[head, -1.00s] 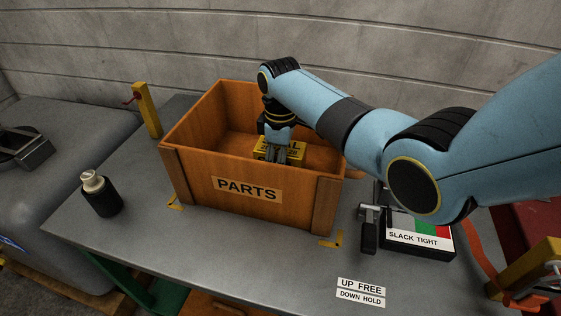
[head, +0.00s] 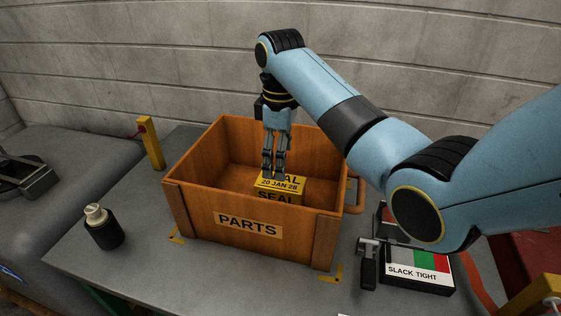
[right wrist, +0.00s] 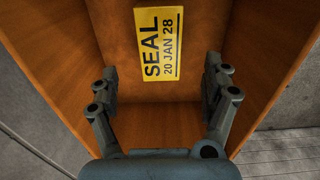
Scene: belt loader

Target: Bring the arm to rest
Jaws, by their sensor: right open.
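My right arm reaches from the right over the orange wooden PARTS crate (head: 195,215). My right gripper (head: 273,172) points down inside the crate's opening, above a yellow block marked SEAL, 20 JAN 28 (head: 290,190). In the right wrist view the two fingers of the gripper (right wrist: 160,90) stand wide apart with nothing between them. The yellow label of the block (right wrist: 159,44) shows there beyond the fingertips, apart from them. The block rests in the crate. My left gripper is not in view.
A black canister with a cream cap (head: 104,228) stands on the grey table left of the crate. A yellow post (head: 151,143) stands behind it. A SLACK TIGHT gauge (head: 418,272) with a black lever sits at the right. A block wall is behind.

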